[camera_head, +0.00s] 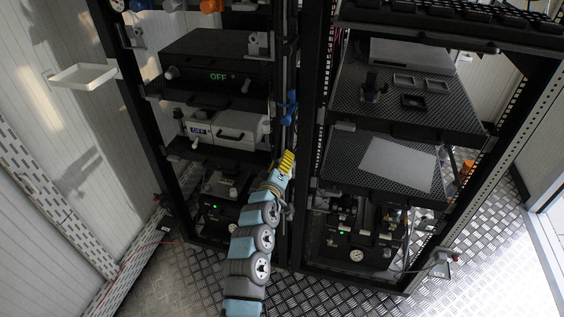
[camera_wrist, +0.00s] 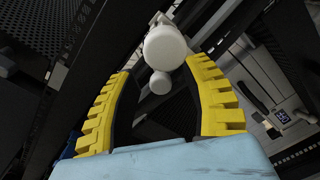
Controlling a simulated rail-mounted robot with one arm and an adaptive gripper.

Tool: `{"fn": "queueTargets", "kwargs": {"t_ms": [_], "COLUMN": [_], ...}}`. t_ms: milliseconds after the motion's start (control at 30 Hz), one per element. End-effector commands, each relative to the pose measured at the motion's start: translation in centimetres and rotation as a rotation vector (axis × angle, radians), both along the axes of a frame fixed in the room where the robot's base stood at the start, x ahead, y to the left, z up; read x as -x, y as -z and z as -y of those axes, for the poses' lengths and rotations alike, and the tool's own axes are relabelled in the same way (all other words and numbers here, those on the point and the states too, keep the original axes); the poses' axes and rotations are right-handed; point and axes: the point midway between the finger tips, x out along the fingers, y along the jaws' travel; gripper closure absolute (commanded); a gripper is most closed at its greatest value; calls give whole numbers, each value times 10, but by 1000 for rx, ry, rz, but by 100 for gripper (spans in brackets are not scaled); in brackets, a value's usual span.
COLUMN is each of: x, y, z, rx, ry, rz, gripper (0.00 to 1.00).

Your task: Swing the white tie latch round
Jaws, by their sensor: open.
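The white tie latch (camera_wrist: 165,46) shows in the wrist view as a rounded white knob with a smaller white knob (camera_wrist: 160,82) below it. My gripper (camera_wrist: 161,68) is open, with its yellow ridged fingers on either side of the latch; the small knob appears in the gap between them. I cannot tell whether either finger touches it. In the head view my gripper (camera_head: 287,163) is at the posts between the two racks, and I cannot make out the latch there.
Blue fittings (camera_head: 288,107) sit on the post above my gripper. The left rack holds a light-grey unit with a handle (camera_head: 228,133) and a black unit reading OFF (camera_head: 218,62). The right rack has perforated shelves (camera_head: 385,185). The metal floor (camera_head: 170,285) in front is clear.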

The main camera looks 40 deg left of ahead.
Motion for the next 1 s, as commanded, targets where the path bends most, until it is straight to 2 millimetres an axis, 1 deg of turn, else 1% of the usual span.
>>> {"fn": "queueTargets", "kwargs": {"t_ms": [33,67,100,167,200,233,467,667,867,1000], "x": [0,0,0,0,0,0,0,0,-2,-3], "y": [0,0,0,0,0,0,0,0,-2,-3], "z": [0,0,0,0,0,0,0,1,4,6], "rx": [0,0,0,0,0,0,-4,-46,-155,-263], "ry": [0,0,0,0,0,0,0,1,2,1], "rz": [0,0,0,0,0,0,-2,-21,-72,-125], "gripper": [53,58,69,87,98,100,100,100,100,100]}}
